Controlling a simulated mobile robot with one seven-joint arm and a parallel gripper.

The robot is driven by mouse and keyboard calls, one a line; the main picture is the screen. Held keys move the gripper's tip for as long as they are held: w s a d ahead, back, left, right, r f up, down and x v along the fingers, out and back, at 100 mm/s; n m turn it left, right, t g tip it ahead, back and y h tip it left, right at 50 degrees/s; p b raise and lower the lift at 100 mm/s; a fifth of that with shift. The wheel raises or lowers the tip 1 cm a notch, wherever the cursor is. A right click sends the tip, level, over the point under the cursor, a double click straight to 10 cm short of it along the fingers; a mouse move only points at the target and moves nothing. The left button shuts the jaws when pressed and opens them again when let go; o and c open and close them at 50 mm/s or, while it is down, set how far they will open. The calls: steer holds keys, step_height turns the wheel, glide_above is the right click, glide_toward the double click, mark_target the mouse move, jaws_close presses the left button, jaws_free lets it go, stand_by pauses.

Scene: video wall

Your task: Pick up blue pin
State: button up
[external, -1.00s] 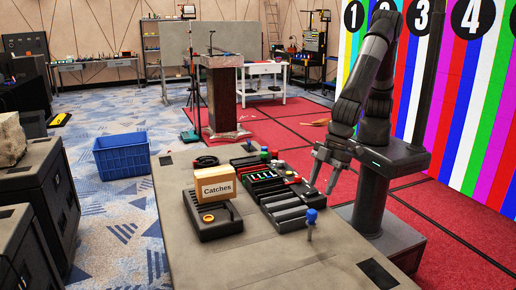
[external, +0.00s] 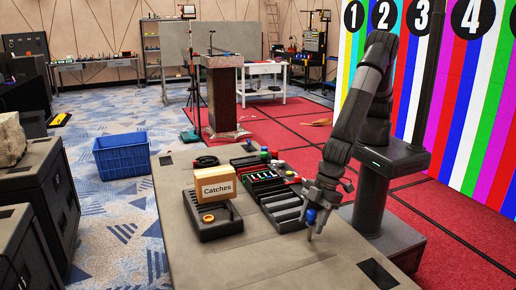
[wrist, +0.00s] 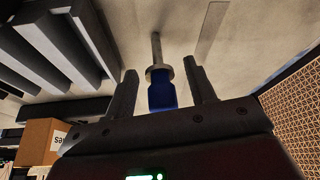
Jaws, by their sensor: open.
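The blue pin (external: 311,216) has a blue head and a metal shaft. In the external view it is upright on the grey table (external: 260,262), near the front right of the black trays. In the wrist view the blue pin (wrist: 161,92) lies between the two fingers of my gripper (wrist: 160,90). The gripper is open, with a visible gap on each side of the blue head. In the external view my gripper (external: 318,212) is at the pin, partly around its head. Whether a finger touches it cannot be told.
A black slotted tray (external: 283,208) stands just left of the gripper. A box labelled "Catches" (external: 216,186) sits on another black tray (external: 218,228) farther left. Several small coloured items lie at the back of the table. The table front is clear.

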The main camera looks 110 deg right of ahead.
steer(key=shift+x, duration=0.85)
steer(key=c, duration=1)
steer(key=shift+r, duration=0.1)
